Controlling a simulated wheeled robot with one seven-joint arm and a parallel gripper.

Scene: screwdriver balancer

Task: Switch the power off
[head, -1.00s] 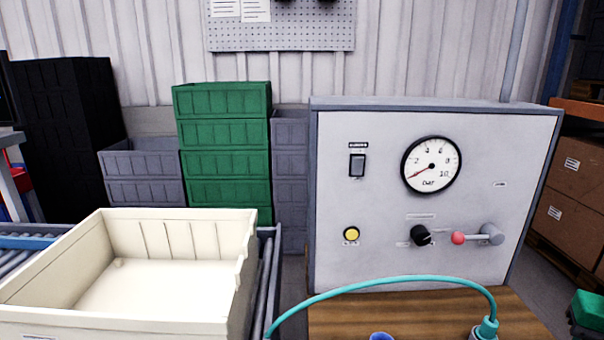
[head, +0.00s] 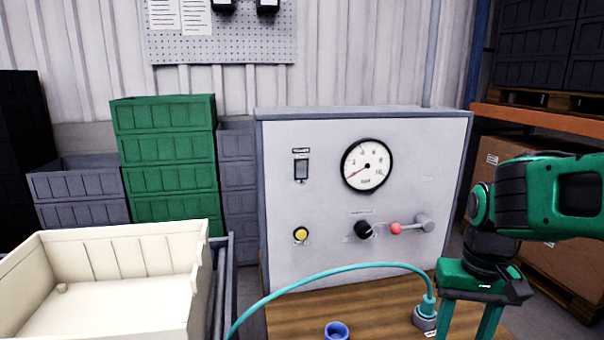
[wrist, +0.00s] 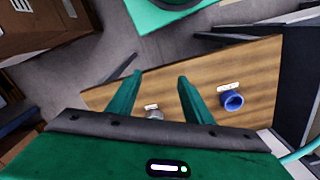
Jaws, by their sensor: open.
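The grey control panel (head: 415,160) stands upright at the back of a wooden bench. A dark rocker switch (head: 301,168) with a small label above it is at its upper left; which way it is set is too small to tell. A round gauge (head: 367,166) has its red needle toward the low left of the dial. Below are a yellow button (head: 301,234), a black knob (head: 364,230) and a lever with a red ball (head: 396,229). My green gripper (head: 467,322) is open and empty, pointing down at the right, apart from the panel. Its fingers show in the wrist view (wrist: 160,76).
A teal hose (head: 330,268) arches in front of the panel to a fitting (head: 425,315) beside my gripper. A blue ring-like part (head: 337,330) sits on the wooden bench top (head: 290,318). A cream crate (head: 120,238) is at left, green crates (head: 165,175) behind it.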

